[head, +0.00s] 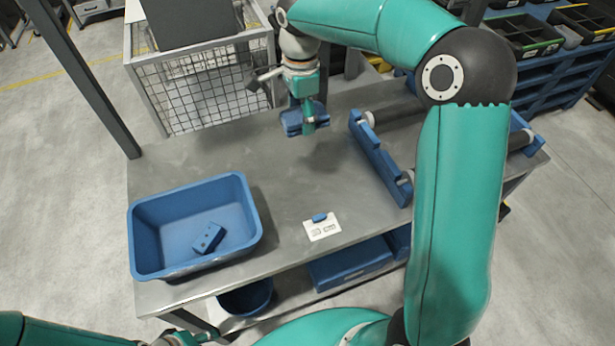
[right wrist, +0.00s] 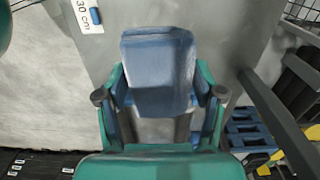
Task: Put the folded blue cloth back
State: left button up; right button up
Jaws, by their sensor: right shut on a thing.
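The folded blue cloth (head: 291,122) is in my right gripper (head: 308,117), above the far part of the grey table. In the right wrist view the cloth (right wrist: 158,62) sits between the two fingers of the right gripper (right wrist: 162,96), which are shut on it. Its lower part is hidden by the gripper. My left gripper (head: 183,339) shows only in part at the bottom edge of the head view, and its jaws cannot be made out.
A blue bin (head: 142,240) with a blue block (head: 208,238) inside stands at the table's left. A white card (head: 322,230) with a small blue piece lies at the front. A blue-sided roller unit (head: 378,160) stands right. A wire cage (head: 205,95) is behind. The table's middle is clear.

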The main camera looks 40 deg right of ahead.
jog(key=p, duration=0.1)
send_over(303, 175)
notch_tip(303, 175, down, 14)
jog(key=shift+s+f, duration=0.1)
jog(key=shift+f, duration=0.1)
notch_tip(303, 175, down, 5)
jog(key=shift+f+p, duration=0.1)
jog(key=shift+p, duration=0.3)
jog(key=shift+f, duration=0.1)
jog(key=o, duration=1.1)
